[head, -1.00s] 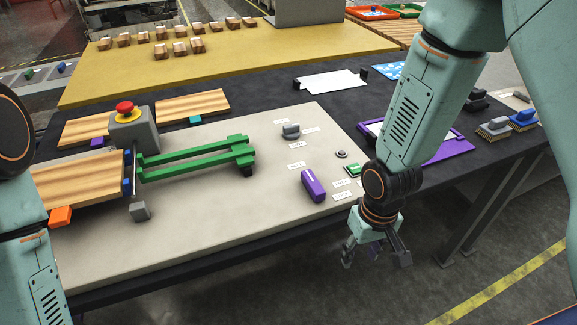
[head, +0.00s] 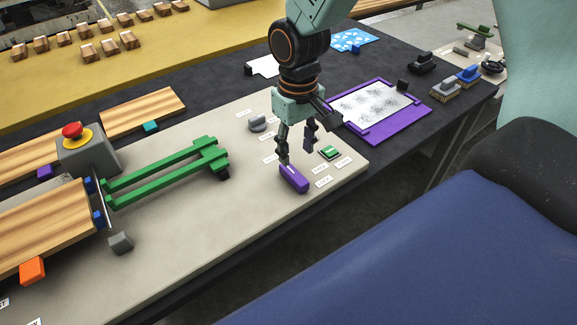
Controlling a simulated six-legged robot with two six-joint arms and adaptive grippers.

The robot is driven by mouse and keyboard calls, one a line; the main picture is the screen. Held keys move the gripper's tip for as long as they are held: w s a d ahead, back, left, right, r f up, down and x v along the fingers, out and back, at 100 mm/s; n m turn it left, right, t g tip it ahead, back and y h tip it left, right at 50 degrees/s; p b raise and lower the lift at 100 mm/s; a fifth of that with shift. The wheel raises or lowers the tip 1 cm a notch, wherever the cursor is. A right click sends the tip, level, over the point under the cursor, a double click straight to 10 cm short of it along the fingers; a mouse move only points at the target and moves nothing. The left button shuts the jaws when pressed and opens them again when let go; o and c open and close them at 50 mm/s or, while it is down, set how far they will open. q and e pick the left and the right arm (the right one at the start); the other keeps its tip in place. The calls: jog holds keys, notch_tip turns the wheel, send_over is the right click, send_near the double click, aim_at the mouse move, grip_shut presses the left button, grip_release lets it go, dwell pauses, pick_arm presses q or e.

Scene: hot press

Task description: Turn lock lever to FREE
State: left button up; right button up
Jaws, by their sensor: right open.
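The purple lever (head: 294,180), which looks like the lock lever, sits on the pale panel (head: 215,225) near its right front edge. Small white labels (head: 323,181) lie to its right, too small to read for certain. My right gripper (head: 297,150) points down just above and behind the lever. Its fingers are apart with nothing between them; the left finger's tip overlaps the lever's far end in the picture, and I cannot tell whether they touch. My left gripper is out of view.
A green button (head: 330,153) lies right of the gripper and a grey knob (head: 258,123) behind it on the left. A green two-bar handle (head: 165,172) and a red emergency button (head: 72,131) are further left. A purple frame (head: 395,127) lies behind on the right.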

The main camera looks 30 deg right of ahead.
aim_at(294, 173)
jog(key=f, duration=0.4)
jog(key=a+f, duration=0.1)
jog(key=f, duration=0.1)
jog(key=shift+b, duration=0.35)
jog(key=shift+d+f, duration=0.2)
jog(key=shift+f, duration=0.05)
jog(key=shift+s+d+f, duration=0.1)
jog(key=shift+s+d, duration=0.15)
jog(key=shift+a, duration=0.3)
jog(key=shift+c, duration=0.3)
jog(key=shift+w+a, duration=0.15)
jog(key=shift+c, duration=1.6)
jog(key=shift+d, duration=0.25)
jog(key=shift+c, duration=1.4)
grip_shut()
